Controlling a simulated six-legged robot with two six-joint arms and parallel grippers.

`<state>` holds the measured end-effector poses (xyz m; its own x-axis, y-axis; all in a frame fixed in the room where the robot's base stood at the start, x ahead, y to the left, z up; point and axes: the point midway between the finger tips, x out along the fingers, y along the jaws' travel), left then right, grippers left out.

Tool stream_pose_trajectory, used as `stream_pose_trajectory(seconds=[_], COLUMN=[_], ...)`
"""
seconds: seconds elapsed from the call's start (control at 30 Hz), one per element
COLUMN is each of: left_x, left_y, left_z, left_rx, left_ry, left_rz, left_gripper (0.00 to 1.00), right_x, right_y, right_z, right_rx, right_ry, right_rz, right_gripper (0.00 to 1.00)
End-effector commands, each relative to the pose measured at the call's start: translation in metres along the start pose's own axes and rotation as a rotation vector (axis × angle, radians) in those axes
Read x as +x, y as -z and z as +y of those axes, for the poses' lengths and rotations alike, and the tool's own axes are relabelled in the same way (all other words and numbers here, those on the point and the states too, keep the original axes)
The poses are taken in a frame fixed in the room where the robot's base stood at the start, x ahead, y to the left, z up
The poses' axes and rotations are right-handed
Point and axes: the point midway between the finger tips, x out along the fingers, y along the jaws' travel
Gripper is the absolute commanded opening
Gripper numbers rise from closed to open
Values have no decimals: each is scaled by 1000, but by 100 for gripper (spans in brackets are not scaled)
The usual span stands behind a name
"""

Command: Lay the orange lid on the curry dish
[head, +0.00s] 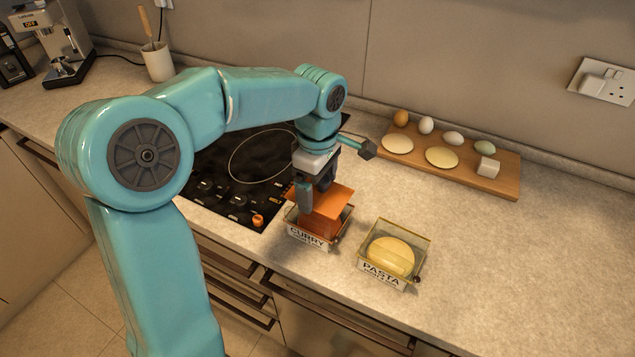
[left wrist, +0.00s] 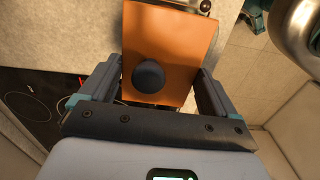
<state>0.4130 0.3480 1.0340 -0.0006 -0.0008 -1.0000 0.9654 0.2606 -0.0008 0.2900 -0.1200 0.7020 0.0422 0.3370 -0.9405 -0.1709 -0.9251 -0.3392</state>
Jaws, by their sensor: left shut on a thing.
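The orange lid (head: 327,210) is a flat square piece. In the left wrist view the lid (left wrist: 168,40) fills the space between the fingers and shows a dark round knob. My left gripper (head: 318,196) is shut on the lid, above the curry dish. The curry dish (head: 312,239) is a clear rectangular dish with a "CURRY" label, near the counter's front edge. The lid appears tilted over the dish and hides most of its inside. I cannot tell whether the lid touches the rim. My right gripper is not in view.
A clear pasta dish (head: 392,277) with a yellow mound stands to the right of the curry dish. A black hob (head: 225,178) lies to the left. A wooden board (head: 505,180) with eggs, pale discs and a white cube is behind. The right counter is clear.

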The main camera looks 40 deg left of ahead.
Motion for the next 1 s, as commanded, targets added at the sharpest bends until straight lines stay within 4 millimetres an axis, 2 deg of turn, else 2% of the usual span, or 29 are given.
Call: stream_pose_trajectory(seconds=[0.07, 0.27, 0.37, 0.43, 0.47, 0.8, 1.0], left_x=[0, -1, -9, -20, -22, -102, -128], left_y=[0, 0, 0, 0, 0, 0, 0], left_z=[0, 0, 0, 0, 1, 1, 1], left_rx=[0, 0, 0, 0, 0, 0, 0], left_ry=[0, 0, -1, -2, -5, -5, -1], left_rz=[0, 0, 0, 0, 0, -1, 0], left_gripper=[100, 100, 100, 100, 100, 100, 100], right_x=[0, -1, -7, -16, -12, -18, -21], right_y=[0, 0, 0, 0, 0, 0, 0], right_z=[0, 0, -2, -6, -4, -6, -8], right_rx=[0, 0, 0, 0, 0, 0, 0], right_ry=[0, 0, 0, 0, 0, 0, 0], right_rz=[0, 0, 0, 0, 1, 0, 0], right_gripper=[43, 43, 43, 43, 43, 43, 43])
